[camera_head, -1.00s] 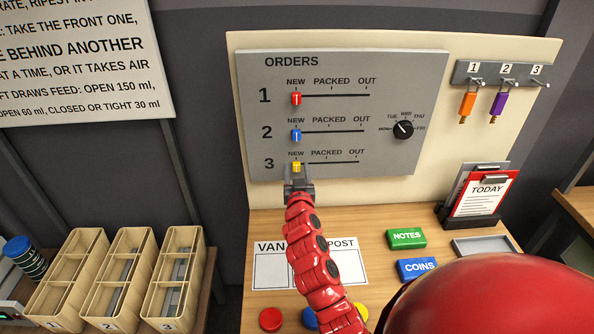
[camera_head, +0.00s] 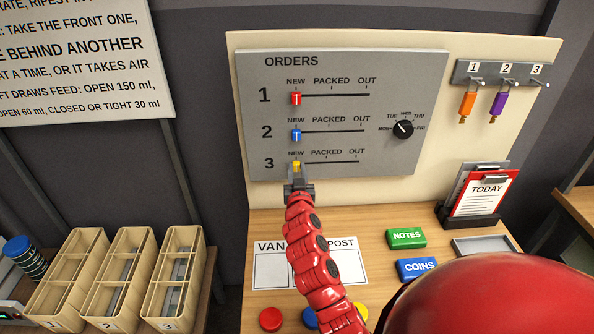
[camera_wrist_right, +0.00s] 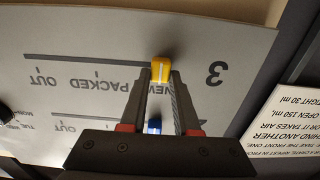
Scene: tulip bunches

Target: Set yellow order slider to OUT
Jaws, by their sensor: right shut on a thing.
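The yellow slider (camera_head: 296,165) sits at the NEW end of row 3 on the grey ORDERS panel (camera_head: 400,70). It also shows in the right wrist view (camera_wrist_right: 160,69), between the fingertips. My right gripper (camera_head: 298,176) reaches up to it from below and is shut on it; the wrist view shows the gripper (camera_wrist_right: 160,80) upside down to the panel. The row 3 slot runs right from NEW past PACKED to OUT and is clear. My left gripper is not in view.
The red slider (camera_head: 296,98) and the blue slider (camera_head: 296,135) both stand at NEW in rows 1 and 2, above my gripper. A black day dial (camera_head: 403,129) is on the panel's right. Key hooks (camera_head: 500,75) are further right. The desk lies below.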

